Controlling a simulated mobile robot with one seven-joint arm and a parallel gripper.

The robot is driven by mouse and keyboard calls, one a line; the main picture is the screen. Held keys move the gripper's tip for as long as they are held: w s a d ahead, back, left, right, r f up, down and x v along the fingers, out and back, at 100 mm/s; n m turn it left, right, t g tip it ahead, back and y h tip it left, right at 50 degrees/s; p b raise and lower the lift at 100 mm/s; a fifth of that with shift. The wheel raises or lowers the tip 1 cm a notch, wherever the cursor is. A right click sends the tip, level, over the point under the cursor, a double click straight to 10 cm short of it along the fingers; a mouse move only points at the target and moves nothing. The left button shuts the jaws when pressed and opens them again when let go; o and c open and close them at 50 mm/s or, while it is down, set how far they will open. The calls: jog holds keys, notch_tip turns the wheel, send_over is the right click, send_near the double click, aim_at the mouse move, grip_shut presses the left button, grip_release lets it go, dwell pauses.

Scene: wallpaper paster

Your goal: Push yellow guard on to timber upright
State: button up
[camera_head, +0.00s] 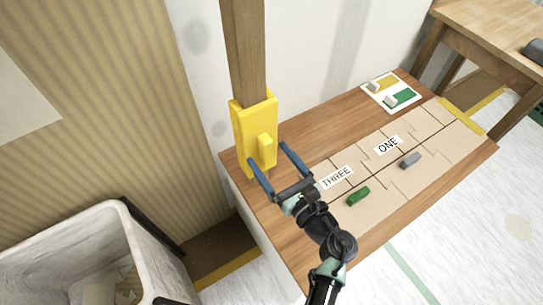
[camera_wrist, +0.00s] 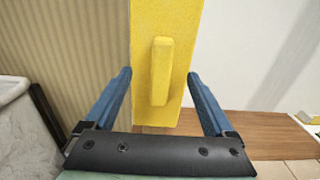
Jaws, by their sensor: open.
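The yellow guard (camera_head: 243,127) is a tall yellow block with a raised vertical handle on its front. In the head view it sits at the lower end of the timber upright (camera_head: 244,50), which runs up out of the picture. I cannot tell how far the guard is seated on the upright. My gripper (camera_head: 266,161) is open, its blue fingers pointing at the guard, one to each side of the handle. In the wrist view the guard (camera_wrist: 184,60) and its handle (camera_wrist: 161,72) lie ahead, between the fingers of my gripper (camera_wrist: 160,76), with a gap on each side. The upright is not visible there.
A white bin (camera_head: 72,235) stands at lower left. Striped wallpaper (camera_head: 112,110) covers the left wall.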

jog(key=p+v, duration=0.1)
jog(key=v, duration=0.5)
jog(key=shift+s+d+p, duration=0.25)
jog(key=shift+s+p, duration=0.05)
jog(key=shift+p, duration=0.1)
dwell(0.8)
